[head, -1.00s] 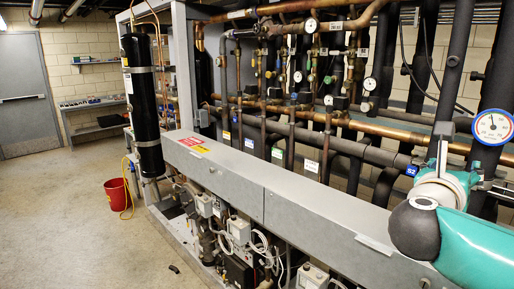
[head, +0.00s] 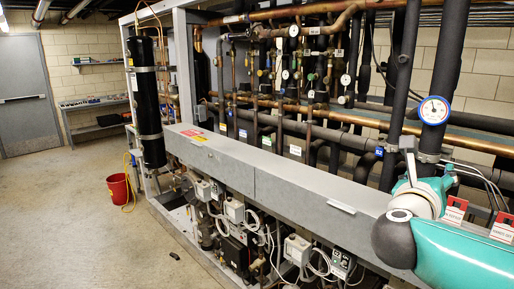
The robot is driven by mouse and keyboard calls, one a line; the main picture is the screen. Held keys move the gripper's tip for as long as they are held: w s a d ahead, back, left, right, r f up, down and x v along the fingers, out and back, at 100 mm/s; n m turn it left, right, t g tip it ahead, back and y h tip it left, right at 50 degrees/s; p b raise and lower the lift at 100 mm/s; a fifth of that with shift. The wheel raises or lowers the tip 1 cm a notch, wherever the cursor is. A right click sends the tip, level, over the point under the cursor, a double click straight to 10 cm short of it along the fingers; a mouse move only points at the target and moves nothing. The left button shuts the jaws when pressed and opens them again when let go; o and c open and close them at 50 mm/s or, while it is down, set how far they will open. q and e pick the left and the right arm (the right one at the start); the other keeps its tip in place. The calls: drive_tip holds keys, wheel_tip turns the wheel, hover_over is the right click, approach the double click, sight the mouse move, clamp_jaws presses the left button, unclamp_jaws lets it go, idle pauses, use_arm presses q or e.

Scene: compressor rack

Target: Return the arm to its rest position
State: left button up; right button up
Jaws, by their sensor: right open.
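My right arm, teal with a dark grey joint, comes in at the lower right of the head view. My right gripper (head: 409,158) is at its upper end, small and partly hidden by the arm's wrist. It is open, and I see nothing held in it. It appears in front of the compressor rack's dark pipes, above the line of the long grey beam (head: 290,185). I cannot tell its exact distance from the pipes. My left gripper is not in view.
A round blue-rimmed gauge (head: 434,110) is on the rack just right of my gripper. Red-and-white tags (head: 454,211) hang at the far right. A black cylinder (head: 146,100) stands at the rack's left end. A red bucket (head: 118,190) stands on the open floor (head: 70,235).

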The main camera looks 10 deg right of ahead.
drive_tip(key=w+a+f+n+t+y, duration=0.1)
drive_tip(key=w+a+f+n+y, duration=0.25)
drive_tip(key=f+n, duration=0.35)
drive_tip(key=w+a+f+n+t+y, duration=0.1)
drive_tip(key=w+a+f+n+y, duration=0.1)
drive_tip(key=w+a+f+n, duration=0.5)
drive_tip(key=s+a+f+n+g+y, duration=0.1)
drive_tip(key=s+a+f+n+y, duration=0.3)
drive_tip(key=f, duration=0.8)
drive_tip(key=w+f+n+g+y, duration=0.1)
drive_tip(key=f+n+y, duration=0.1)
drive_tip(key=f+n, duration=0.65)
drive_tip(key=s+a+f+n+g+y, duration=0.25)
drive_tip(key=s+f, duration=0.35)
drive_tip(key=f, duration=0.4)
drive_tip(key=s+a+f+n+g+y, duration=0.1)
drive_tip(key=s+a+f+n+g, duration=0.3)
drive_tip(key=s+f, duration=0.5)
drive_tip(key=s+a+f+n+g+y, duration=0.1)
drive_tip(key=s+a+f+n+g, duration=0.1)
drive_tip(key=s, duration=0.4)
drive_tip(key=s+a+f+n+g+y, duration=0.1)
drive_tip(key=s+a+f+n+g, duration=0.1)
drive_tip(key=s+f, duration=0.4)
drive_tip(key=shift+s+a+f+n+g+y, duration=0.35)
drive_tip(key=shift+s+n+g, duration=0.2)
drive_tip(key=shift+s+n, duration=0.35)
